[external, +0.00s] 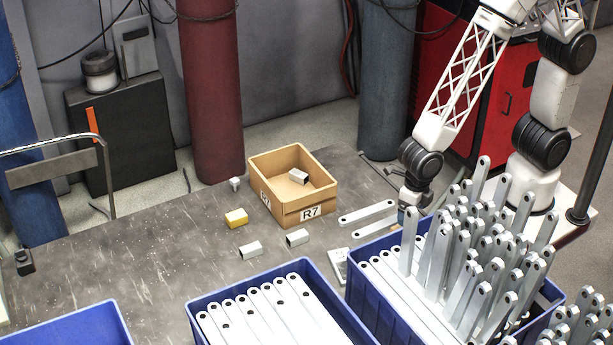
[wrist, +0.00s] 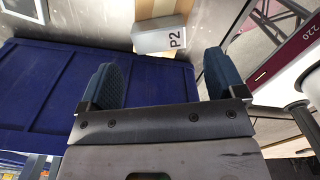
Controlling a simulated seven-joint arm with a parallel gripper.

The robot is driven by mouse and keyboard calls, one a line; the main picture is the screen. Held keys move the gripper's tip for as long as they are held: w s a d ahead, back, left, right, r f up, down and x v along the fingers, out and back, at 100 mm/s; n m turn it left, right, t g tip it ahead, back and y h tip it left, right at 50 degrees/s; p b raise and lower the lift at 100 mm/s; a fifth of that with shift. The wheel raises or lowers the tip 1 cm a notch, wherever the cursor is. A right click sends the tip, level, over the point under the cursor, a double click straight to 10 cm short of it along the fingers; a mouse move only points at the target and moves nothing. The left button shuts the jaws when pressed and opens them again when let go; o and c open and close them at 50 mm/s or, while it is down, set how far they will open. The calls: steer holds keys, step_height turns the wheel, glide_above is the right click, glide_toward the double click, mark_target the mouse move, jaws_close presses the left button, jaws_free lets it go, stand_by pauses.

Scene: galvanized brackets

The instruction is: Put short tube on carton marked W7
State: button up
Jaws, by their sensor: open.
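An open brown carton (external: 275,207) stands on the table. Its visible labels read R7; I see no W7 marking. One short grey tube (external: 299,177) lies inside it. Two more short tubes lie on the table in front of it, one at the left (external: 251,250) and one nearer the carton (external: 297,238). My gripper (external: 408,212) is right of the carton, low beside the upright brackets, and its fingertips are partly hidden. In the wrist view my gripper (wrist: 163,82) is open, with nothing held between its fingers. A pale block marked P2 (wrist: 158,41) shows beyond them.
A blue bin of upright and flat brackets (external: 361,285) stands close to my gripper; another blue bin (external: 203,302) holds flat brackets. Two long brackets (external: 367,212) lie between carton and gripper. The table's left is mostly clear.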

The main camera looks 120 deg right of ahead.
step_height(320, 180, up, 6)
steer(key=shift+r, duration=0.15)
stand_by(0.3)
stand_by(0.5)
steer(key=s+a+r+m+t, duration=0.1)
steer(key=s+r+m+t, duration=0.1)
steer(key=s+r+m, duration=1.9)
steer(key=shift+s+a+r+m+t, duration=0.2)
steer(key=shift+a+r+m+t, duration=0.15)
steer(key=shift+r+m, duration=0.55)
